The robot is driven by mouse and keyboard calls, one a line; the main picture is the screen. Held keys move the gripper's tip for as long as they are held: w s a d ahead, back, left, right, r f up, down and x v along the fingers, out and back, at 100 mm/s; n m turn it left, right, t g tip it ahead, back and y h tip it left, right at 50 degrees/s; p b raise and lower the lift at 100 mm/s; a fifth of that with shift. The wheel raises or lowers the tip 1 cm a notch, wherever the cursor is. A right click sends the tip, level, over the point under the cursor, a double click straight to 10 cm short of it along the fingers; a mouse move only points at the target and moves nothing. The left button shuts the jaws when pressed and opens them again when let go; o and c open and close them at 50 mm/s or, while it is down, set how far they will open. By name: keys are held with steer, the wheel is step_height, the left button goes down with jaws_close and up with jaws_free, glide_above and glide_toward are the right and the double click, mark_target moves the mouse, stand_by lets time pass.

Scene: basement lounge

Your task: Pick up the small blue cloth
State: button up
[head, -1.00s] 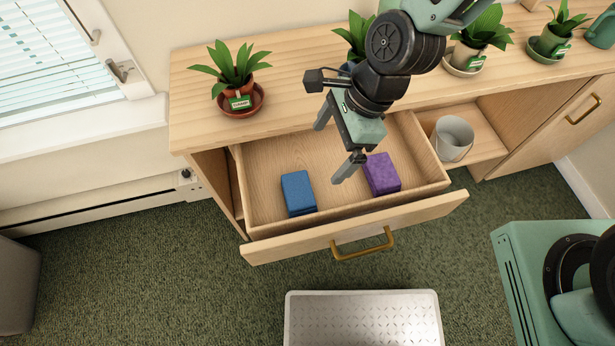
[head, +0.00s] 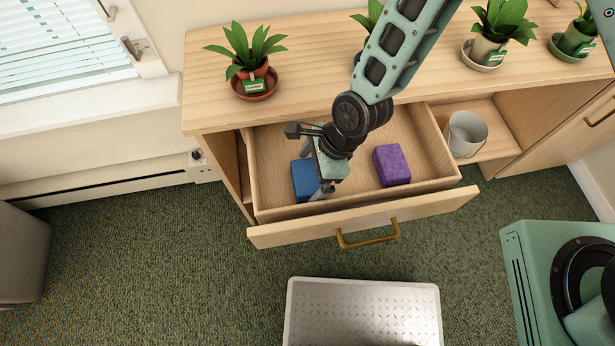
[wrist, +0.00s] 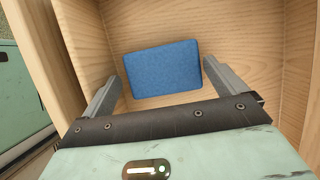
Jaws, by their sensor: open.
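The small blue cloth (head: 304,182) lies folded in a block at the left side of the open drawer, partly hidden by my gripper in the head view. In the wrist view the blue cloth (wrist: 163,69) lies flat on the drawer floor, just beyond and between my fingers. My gripper (wrist: 163,82) is open and empty, with one finger to each side of the cloth. In the head view my gripper (head: 314,172) is over the cloth inside the drawer. Whether the fingers touch it I cannot tell.
A purple block (head: 391,165) lies to the right in the same drawer (head: 427,180). The drawer's front panel and brass handle (head: 367,236) stick out toward me. Potted plants stand on the cabinet top (head: 310,88). A metal-topped step (head: 362,310) stands on the carpet in front.

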mark_target(308, 177)
steer(key=shift+x, duration=1.3)
steer(key=c, duration=0.6)
steer(key=shift+r, duration=0.15)
step_height(308, 177, up, 10)
steer(key=shift+f, duration=0.1)
steer(key=shift+o, duration=0.3)
